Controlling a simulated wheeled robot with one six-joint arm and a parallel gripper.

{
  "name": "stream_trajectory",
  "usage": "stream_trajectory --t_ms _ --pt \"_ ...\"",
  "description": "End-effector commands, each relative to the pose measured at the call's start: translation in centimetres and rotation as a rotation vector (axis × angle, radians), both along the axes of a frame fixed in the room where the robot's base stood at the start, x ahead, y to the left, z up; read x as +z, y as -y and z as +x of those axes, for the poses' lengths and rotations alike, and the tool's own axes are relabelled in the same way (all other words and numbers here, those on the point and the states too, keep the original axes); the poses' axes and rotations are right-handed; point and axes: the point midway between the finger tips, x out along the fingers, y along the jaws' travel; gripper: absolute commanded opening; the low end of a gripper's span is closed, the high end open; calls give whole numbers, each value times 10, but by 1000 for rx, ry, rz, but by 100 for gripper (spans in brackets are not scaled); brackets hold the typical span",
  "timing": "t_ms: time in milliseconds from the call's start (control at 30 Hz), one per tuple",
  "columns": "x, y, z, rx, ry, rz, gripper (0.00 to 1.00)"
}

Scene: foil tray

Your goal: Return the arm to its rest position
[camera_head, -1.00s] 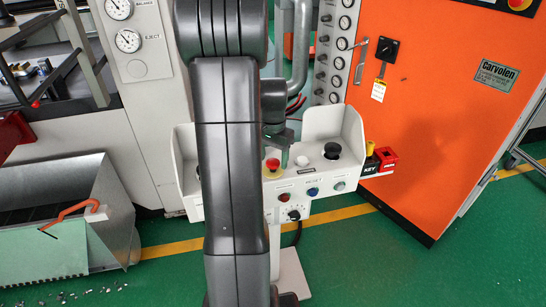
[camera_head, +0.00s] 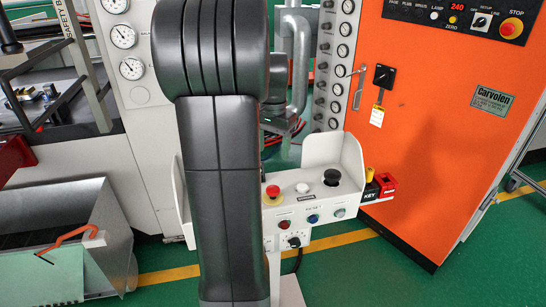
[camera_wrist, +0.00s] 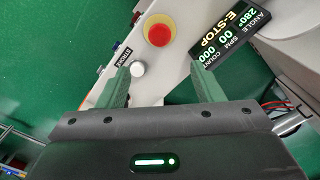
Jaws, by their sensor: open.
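My arm (camera_head: 225,190) stands upright in the middle of the head view, bent over at the top, and covers part of the white control box. My gripper (camera_wrist: 160,72) shows in the wrist view with its two green fingers apart and nothing between them. It is above the control panel, near the red emergency-stop button (camera_wrist: 159,33) and a white button (camera_wrist: 138,69). In the head view the fingers are hidden behind my arm.
The white control box (camera_head: 345,148) carries several buttons and has raised side walls. An orange cabinet (camera_head: 440,150) stands right of it, a gauge panel (camera_head: 140,95) to the left. A metal bin (camera_head: 95,205) is at lower left. Green floor shows at lower right.

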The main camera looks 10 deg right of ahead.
Motion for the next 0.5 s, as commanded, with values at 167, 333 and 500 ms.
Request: stream_trajectory --t_ms 167,333,500 --pt "3 0 0 0 -1 1 60" --pt "3 0 0 0 -1 1 60" --pt "-4 0 0 0 -2 1 60"
